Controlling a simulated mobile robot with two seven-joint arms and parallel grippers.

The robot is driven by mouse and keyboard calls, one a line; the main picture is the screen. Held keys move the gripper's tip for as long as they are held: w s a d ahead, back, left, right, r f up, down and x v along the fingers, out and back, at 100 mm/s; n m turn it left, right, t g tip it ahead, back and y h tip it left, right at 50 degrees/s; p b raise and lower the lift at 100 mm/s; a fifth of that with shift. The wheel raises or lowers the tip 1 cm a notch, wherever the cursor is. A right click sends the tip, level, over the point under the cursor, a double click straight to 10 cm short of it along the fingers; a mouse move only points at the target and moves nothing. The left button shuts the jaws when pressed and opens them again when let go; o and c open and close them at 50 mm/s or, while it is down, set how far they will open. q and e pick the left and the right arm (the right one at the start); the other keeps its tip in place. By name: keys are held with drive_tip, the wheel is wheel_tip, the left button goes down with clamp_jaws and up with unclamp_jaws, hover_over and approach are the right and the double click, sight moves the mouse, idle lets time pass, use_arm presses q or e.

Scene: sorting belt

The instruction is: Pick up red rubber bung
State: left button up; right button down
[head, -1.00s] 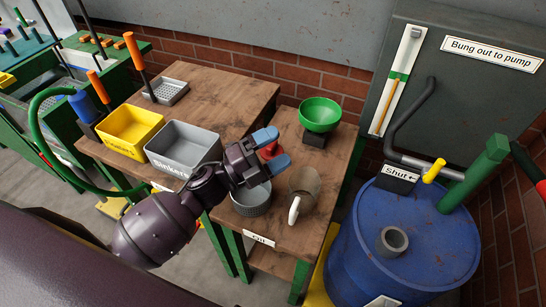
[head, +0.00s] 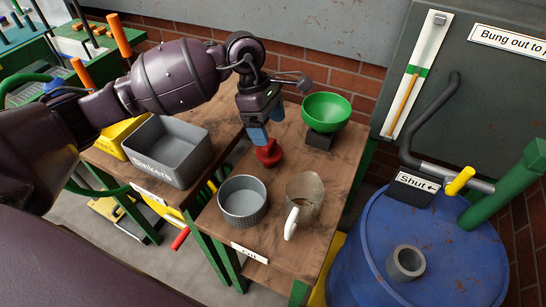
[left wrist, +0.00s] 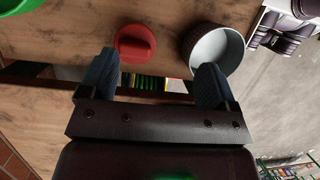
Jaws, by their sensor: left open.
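The red rubber bung (head: 268,154) stands on the wooden table behind the grey round pot. It also shows in the left wrist view (left wrist: 135,44), just beyond the fingertips and nearer the left-hand finger. My left gripper (head: 256,138) points down close above the bung, its blue fingers open. In the left wrist view the gap between the fingers (left wrist: 158,70) is empty. From these frames I cannot tell whether a finger touches the bung. My right gripper is not in view.
The grey round pot (head: 242,199) and a clear jug (head: 306,194) with a white handle stand in front of the bung. A green bowl (head: 326,109) on a dark block stands behind right. A grey bin (head: 168,151) is at left; a blue drum (head: 430,245) is at right.

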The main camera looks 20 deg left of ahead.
use_arm(q)
drive_tip(key=w+a+y, duration=0.2)
drive_tip(key=a, duration=0.1)
drive_tip(key=b, duration=0.1)
hover_over(270, 154)
drive_tip(key=w+a, duration=0.2)
drive_tip(key=a, duration=0.1)
drive_tip(key=shift+t, duration=0.3)
drive_tip(key=f, duration=0.4)
drive_tip(key=shift+s+d, duration=0.2)
drive_tip(key=shift+s, duration=0.05)
drive_tip(key=shift+d+f, duration=0.2)
drive_tip(key=shift+f, duration=0.35)
drive_tip(key=f, duration=0.1)
drive_tip(key=d+f, duration=0.1)
drive_tip(key=f, duration=0.1)
drive_tip(key=shift+w+f+b, duration=0.15)
drive_tip(key=shift+b, duration=0.25)
drive_tip(key=shift+d+f, duration=0.1)
drive_tip(key=shift+f, duration=0.4)
drive_tip(key=c, duration=1.3)
